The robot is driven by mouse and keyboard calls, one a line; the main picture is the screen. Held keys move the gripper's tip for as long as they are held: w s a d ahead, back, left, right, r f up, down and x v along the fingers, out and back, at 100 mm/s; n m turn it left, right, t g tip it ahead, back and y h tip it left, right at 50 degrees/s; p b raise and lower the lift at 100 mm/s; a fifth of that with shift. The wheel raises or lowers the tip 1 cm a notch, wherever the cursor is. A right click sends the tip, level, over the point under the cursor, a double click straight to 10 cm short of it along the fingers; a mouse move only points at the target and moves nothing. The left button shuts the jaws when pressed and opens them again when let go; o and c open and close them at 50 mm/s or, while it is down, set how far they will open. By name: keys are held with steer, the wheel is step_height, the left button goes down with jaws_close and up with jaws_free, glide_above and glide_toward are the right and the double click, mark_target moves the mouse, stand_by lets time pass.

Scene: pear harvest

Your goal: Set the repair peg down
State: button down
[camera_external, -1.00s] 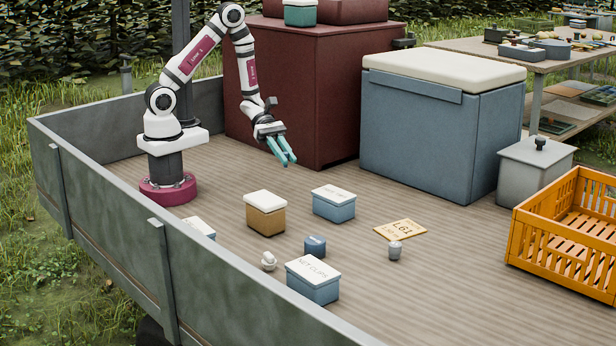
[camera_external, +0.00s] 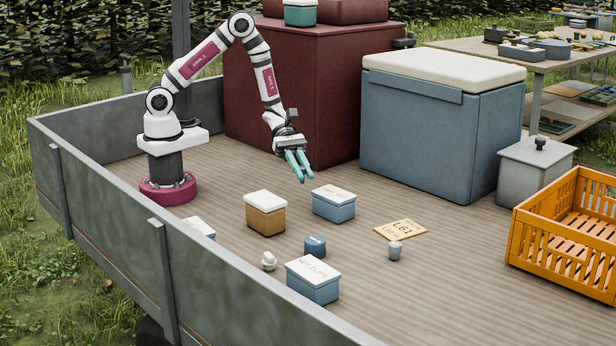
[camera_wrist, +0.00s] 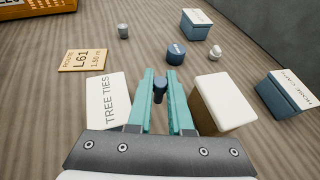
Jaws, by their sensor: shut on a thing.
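My gripper (camera_external: 304,176) is above the trailer bed, fingers tilted down, just behind the blue "Tree ties" box (camera_external: 334,205). The peg is too small to make out in the external view.
The tan box (camera_external: 265,218), "Net clips" box (camera_external: 313,282), blue cylinder (camera_external: 315,246), white knob-like piece (camera_external: 268,261) and grey cylinder (camera_external: 394,251) stand on the bed. An orange crate (camera_external: 535,248) is at the right. Bare boards lie between the plate and crate.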

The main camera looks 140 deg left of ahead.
steer(key=w+d+m+g+h, duration=0.2)
steer(key=w+d+m+h, duration=0.1)
steer(key=w+d, duration=1.8)
glide_above(340, 269)
step_height(340, 269, down, 6)
steer(key=shift+s+d+r, duration=0.1)
steer(key=shift+r, duration=0.15)
steer(key=f, duration=0.4)
steer(key=shift+a, duration=0.2)
steer(key=shift+f, duration=0.15)
steer(key=c, duration=0.8)
jaws_free()
steer(key=shift+c, duration=0.2)
